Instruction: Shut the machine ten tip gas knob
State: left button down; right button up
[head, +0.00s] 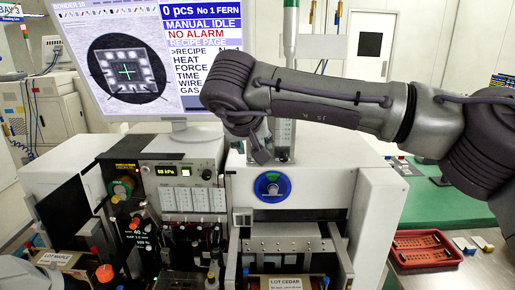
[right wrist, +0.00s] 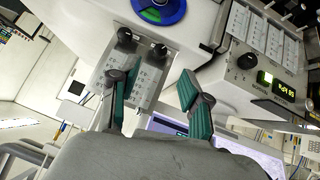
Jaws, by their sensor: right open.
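Machine ten has a monitor (head: 165,60) reading BONDER 10. My right arm reaches in from the right, in front of a slim gas flowmeter panel (head: 284,135). In the right wrist view this panel (right wrist: 148,85) carries two black knobs, one on the left (right wrist: 127,37) and one on the right (right wrist: 158,51). Their labels are too small to read, so I cannot tell which is tip gas. My right gripper (right wrist: 158,78) is open, its green-padded fingers spread on either side of the panel, apart from both knobs. In the head view its fingers are mostly hidden. My left gripper is not in view.
A blue round dial (head: 272,187) sits on the white machine front below the gas panel. A control panel with a lit 68 kPa display (head: 166,171) stands left of it. A red tray (head: 424,248) lies on the right bench. Several small knobs crowd the lower left.

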jog(key=a+p+x, duration=0.1)
jog(key=p+x, duration=0.1)
jog(key=x, duration=0.5)
jog(key=shift+w+d+f, duration=0.15)
jog(key=shift+w+d, duration=0.15)
jog(key=shift+d, duration=0.2)
jog(key=c, duration=0.7)
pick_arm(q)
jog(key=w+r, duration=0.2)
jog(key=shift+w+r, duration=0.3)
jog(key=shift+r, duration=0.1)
pick_arm(e)
grip_shut()
